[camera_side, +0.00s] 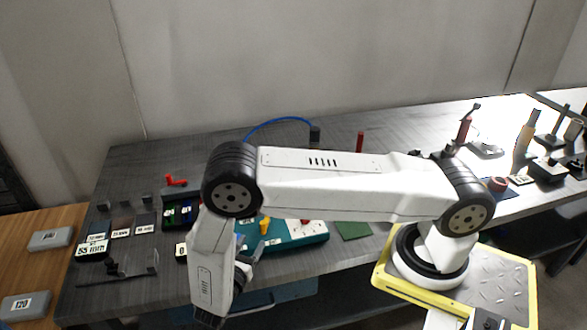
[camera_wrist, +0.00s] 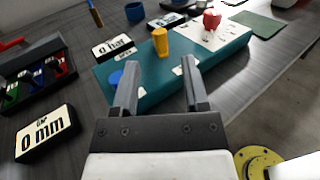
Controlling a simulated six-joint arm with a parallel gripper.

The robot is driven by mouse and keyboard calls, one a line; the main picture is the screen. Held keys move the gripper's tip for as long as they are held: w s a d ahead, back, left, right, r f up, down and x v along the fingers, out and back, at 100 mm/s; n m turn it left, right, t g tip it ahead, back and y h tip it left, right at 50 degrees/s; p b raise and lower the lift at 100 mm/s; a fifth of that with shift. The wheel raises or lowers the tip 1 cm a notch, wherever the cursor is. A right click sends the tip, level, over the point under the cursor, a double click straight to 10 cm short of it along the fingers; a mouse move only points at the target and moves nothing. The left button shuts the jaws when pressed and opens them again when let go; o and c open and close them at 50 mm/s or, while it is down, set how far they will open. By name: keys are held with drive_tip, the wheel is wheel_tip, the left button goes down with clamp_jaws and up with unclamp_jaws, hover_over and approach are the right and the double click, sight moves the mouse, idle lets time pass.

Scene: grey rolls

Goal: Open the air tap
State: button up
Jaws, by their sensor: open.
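My gripper (camera_wrist: 159,64) is open and empty in the wrist view, its two fingers apart above the near edge of a teal board (camera_wrist: 222,67). The board carries a yellow upright piece (camera_wrist: 160,41), a red knob-like piece (camera_wrist: 211,19) on a white plate, and a blue round piece (camera_wrist: 116,78) beside the left finger. In the side view the board (camera_side: 290,240) is partly hidden by my arm. A red lever-shaped piece (camera_side: 175,181) lies left of my arm; it also shows at the wrist view's left edge (camera_wrist: 11,44). I cannot tell which red piece is the air tap.
A dark tray with coloured compartments (camera_wrist: 38,77) and a "0 mm" label block (camera_wrist: 46,134) are left of the board. A blue hose (camera_side: 277,121) runs behind my arm to a dark fitting (camera_side: 315,136). A green mat (camera_side: 353,230) lies right of the board. Tools stand far right.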

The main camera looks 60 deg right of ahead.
sight(261, 226)
drive_tip(key=shift+d, duration=0.1)
drive_tip(key=shift+w+d, duration=0.25)
drive_tip(key=shift+d, duration=1)
drive_tip(key=shift+w+d, duration=0.2)
drive_tip(key=shift+d, duration=1.05)
drive_tip(key=shift+w+d, duration=0.25)
drive_tip(key=shift+d, duration=1)
clamp_jaws()
